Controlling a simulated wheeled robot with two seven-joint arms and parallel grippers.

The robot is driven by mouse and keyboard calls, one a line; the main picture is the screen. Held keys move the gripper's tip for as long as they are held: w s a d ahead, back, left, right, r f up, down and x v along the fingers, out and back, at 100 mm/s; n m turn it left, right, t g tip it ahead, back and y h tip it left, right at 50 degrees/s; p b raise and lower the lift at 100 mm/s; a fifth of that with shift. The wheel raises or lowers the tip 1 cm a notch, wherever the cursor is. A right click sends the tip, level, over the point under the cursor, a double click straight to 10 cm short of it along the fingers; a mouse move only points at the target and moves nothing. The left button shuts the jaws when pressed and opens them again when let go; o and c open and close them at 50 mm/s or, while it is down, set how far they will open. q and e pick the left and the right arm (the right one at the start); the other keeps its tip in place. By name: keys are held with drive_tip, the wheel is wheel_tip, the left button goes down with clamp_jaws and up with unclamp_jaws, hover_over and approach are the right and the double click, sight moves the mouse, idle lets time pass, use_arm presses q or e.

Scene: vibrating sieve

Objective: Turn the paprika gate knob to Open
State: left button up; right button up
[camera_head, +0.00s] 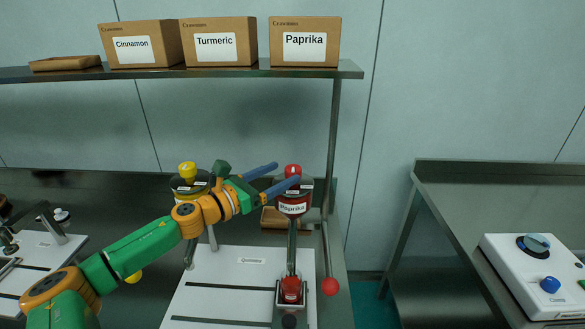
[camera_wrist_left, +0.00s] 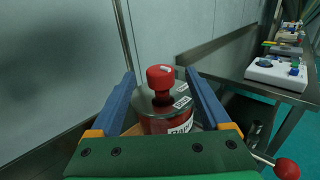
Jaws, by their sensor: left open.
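The paprika gate knob is the red cap (camera_head: 293,169) on top of the red hopper labelled Paprika (camera_head: 292,208). In the left wrist view the fingers of the left gripper (camera_wrist_left: 160,71) lie either side of the knob with gaps visible. My right gripper is out of view.
A yellow-knobbed hopper (camera_head: 188,169) stands left of the paprika one, partly behind my arm. Boxes labelled Cinnamon (camera_head: 160,48), Turmeric (camera_head: 239,47) and Paprika (camera_head: 324,46) sit on the shelf above. A red ball-ended lever (camera_head: 330,286) hangs at right. A white control box (camera_head: 520,275) stands on the right table.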

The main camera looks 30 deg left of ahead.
sight(288, 170)
use_arm(q)
drive_tip(key=p+x, duration=0.1)
drive_tip(key=x, duration=0.2)
drive_tip(key=shift+w+a, duration=0.1)
drive_tip(key=shift+w, duration=0.25)
drive_tip(key=shift+w+f+p, duration=0.1)
drive_tip(key=shift+w+p, duration=0.2)
drive_tip(key=shift+p, duration=0.1)
drive_tip(key=shift+w+d, duration=0.15)
drive_tip(key=shift+d, duration=0.1)
drive_tip(key=shift+w+f, duration=0.1)
drive_tip(key=shift+f, duration=0.05)
clamp_jaws()
